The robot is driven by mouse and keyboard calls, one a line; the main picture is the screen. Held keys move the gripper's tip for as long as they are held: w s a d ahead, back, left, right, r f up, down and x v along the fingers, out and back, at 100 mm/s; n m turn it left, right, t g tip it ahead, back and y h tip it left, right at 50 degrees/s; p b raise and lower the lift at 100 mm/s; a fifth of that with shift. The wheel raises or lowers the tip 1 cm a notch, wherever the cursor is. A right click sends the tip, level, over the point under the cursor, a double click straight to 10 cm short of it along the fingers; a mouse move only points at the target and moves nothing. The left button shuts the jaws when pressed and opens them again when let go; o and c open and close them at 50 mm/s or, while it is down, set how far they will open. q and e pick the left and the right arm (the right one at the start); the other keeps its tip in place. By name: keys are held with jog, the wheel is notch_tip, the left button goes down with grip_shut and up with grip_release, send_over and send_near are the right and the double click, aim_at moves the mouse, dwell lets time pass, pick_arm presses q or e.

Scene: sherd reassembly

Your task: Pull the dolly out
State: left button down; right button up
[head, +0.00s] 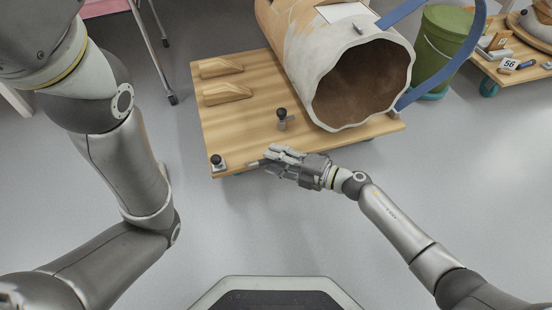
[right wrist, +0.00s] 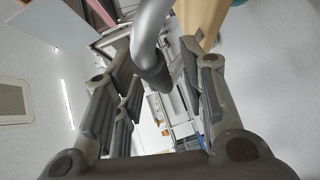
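The dolly (head: 238,128) is a flat wooden platform low on the grey floor in the head view. A large pale, hollow vessel (head: 318,75) lies on its side on it, its jagged open end facing me. My right gripper (head: 272,158) is at the dolly's near edge. In the right wrist view, a curved silver bar (right wrist: 150,45), seemingly the dolly's handle, runs between the spread fingers (right wrist: 160,105). The fingers look apart from it on both sides. The handle is mostly hidden by the gripper in the head view. My left arm shows, but its gripper is out of frame.
Wooden wedges (head: 228,92) and black-knobbed clamps (head: 282,115) sit on the dolly. Blue straps (head: 440,65) are beside the vessel. A green bin (head: 442,45) and another low platform (head: 500,62) stand at right. A table leg (head: 156,55) is at upper left. Floor before the dolly is clear.

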jog(key=v, duration=1.1)
jog(key=shift+s+d, duration=0.2)
jog(key=shift+d, duration=0.15)
jog(key=shift+r, duration=0.1)
